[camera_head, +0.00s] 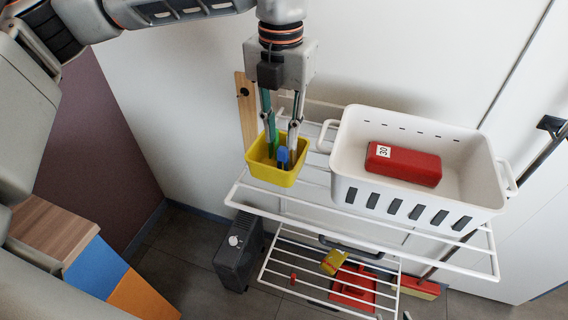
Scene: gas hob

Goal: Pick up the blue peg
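The blue peg (283,156) stands inside a yellow cup (273,175) on the upper white wire shelf; its lower part is hidden by the cup. My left gripper (282,150) points down into the cup from above. Its two fingers are apart, with the blue peg low between them. I cannot see a clear grip on the peg. A green stick-like thing (271,125) rises from the cup close beside the left finger. My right gripper is not in view.
A white basket (425,198) with a red box (403,164) stands right of the cup on the wire shelf (400,228). A wooden board (246,115) is behind the cup. A lower rack (300,277) holds red and yellow things. A wall closes the back.

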